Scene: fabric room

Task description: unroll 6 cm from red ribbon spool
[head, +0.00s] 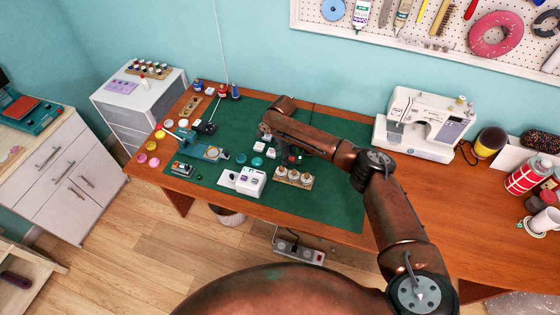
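My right arm reaches in from the bottom right and bends back to the left over the green mat (335,195). My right gripper (293,157) is a small dark shape low over the mat, mostly hidden behind my forearm. I cannot tell whether its fingers are open or shut. A small red spot (299,158) shows beside it, too small to identify as the red ribbon spool. My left gripper is out of view.
A wooden holder with white-topped items (293,180) and a white device (243,180) stand at the mat's front. A sewing machine (424,122) stands right of the mat. A red-and-white can (524,178) and white cup (543,221) are far right. The mat's right part is clear.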

